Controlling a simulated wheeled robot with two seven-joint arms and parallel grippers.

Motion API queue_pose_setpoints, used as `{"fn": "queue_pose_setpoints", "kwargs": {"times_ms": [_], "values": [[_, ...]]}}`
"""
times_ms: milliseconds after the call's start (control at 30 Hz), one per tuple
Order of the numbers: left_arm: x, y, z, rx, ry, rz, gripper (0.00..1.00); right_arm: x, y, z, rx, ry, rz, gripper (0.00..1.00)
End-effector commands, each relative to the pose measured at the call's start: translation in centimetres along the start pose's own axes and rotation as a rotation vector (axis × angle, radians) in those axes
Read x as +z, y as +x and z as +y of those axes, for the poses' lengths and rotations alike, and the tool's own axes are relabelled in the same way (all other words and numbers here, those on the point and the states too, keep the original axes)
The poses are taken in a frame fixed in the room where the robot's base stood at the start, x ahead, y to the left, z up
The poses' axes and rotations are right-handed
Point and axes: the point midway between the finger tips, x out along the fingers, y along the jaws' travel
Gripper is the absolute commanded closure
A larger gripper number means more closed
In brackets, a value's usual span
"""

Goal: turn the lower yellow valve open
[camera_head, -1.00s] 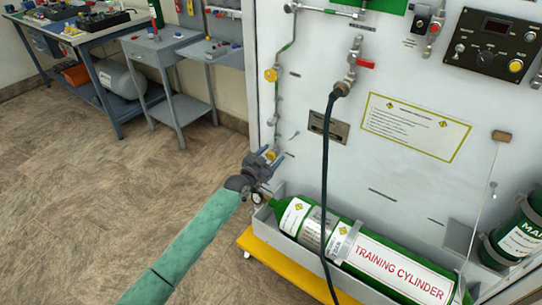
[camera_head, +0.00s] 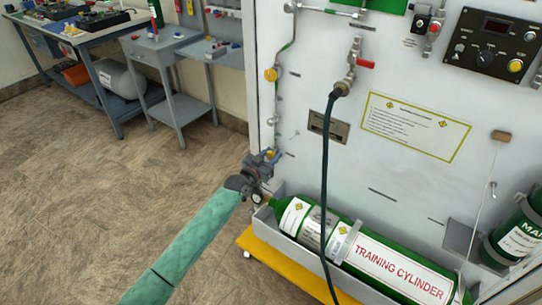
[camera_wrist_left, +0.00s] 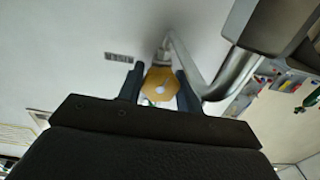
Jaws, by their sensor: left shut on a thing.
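The lower yellow valve (camera_head: 270,153) is at the lower left of the white panel, on a thin metal pipe. My left gripper (camera_head: 270,158) is at it, and its jaws partly cover the valve in the head view. In the left wrist view the yellow valve knob (camera_wrist_left: 160,86) sits between the two dark fingers of my left gripper (camera_wrist_left: 160,90), which are shut on it from both sides. A similar upper yellow valve (camera_head: 271,74) is higher on the same pipe. My right gripper is not in view.
A green training cylinder (camera_head: 390,268) lies in a grey tray below the panel, right of my left gripper. A black hose (camera_head: 326,190) hangs down the panel. Open floor (camera_head: 110,200) is at the left, with workbenches behind.

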Motion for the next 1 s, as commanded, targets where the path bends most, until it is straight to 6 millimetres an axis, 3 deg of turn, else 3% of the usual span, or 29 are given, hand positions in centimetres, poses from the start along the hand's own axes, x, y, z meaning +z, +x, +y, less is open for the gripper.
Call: {"fn": "queue_pose_setpoints", "kwargs": {"times_ms": [500,1000], "values": [[0.04,-0.01,-0.04,0.0,-0.278,-0.001,0.88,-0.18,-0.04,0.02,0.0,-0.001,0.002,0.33],[0.03,-0.02,-0.06,-0.001,-0.312,0.0,0.88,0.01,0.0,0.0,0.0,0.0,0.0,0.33]]}}
